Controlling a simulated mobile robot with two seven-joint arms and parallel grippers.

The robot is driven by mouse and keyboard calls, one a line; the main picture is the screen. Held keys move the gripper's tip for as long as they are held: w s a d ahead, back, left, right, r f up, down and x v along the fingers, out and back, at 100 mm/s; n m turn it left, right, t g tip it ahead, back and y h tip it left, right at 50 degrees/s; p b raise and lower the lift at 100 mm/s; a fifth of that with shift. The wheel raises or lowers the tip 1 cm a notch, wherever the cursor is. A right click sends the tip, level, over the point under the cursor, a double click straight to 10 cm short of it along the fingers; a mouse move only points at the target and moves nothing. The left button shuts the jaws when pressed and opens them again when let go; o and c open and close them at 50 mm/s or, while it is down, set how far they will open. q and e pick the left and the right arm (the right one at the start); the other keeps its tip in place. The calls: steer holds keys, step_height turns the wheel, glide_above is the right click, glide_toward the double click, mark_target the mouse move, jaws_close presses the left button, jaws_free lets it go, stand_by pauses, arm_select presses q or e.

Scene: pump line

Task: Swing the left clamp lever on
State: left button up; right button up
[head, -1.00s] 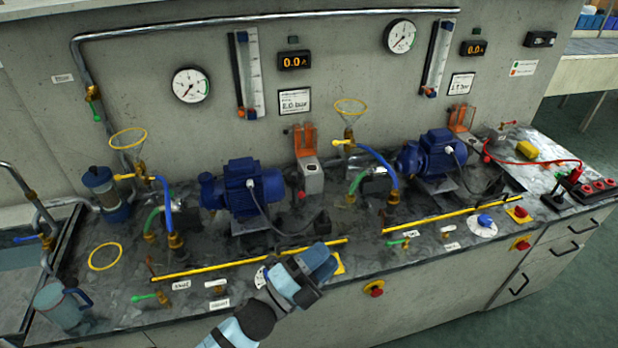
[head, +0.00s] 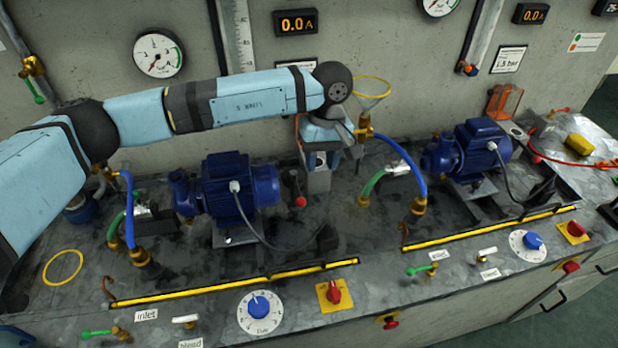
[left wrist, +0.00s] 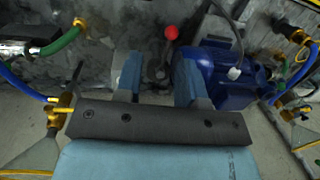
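The left clamp lever (head: 300,188) is a dark handle with a red ball knob, standing beside the left blue pump (head: 228,186). In the left wrist view the red knob (left wrist: 172,32) shows beyond my fingers, with the pump (left wrist: 218,75) to its right. I see no contact with the lever. My right gripper is not in view.
A funnel in a yellow ring (head: 372,88) and a blue hose (head: 402,162) stand close to the right of my gripper. A yellow strip (head: 240,282) crosses the bench front. My left arm spans the wall side.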

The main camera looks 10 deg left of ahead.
mark_target(299, 194)
arm_select(q)
steer(key=shift+t+y, duration=0.4)
steer(key=shift+y, duration=0.3)
steer(key=a+f, duration=0.1)
steer(key=f, duration=0.3)
steer(key=w+a+f+p, duration=0.1)
steer(key=a+f, duration=0.1)
steer(key=f, duration=0.2)
steer(key=a+f, duration=0.1)
steer(key=f, duration=0.2)
steer(key=shift+w+a+f, duration=0.3)
steer(key=shift+a+f, duration=0.1)
jaws_close()
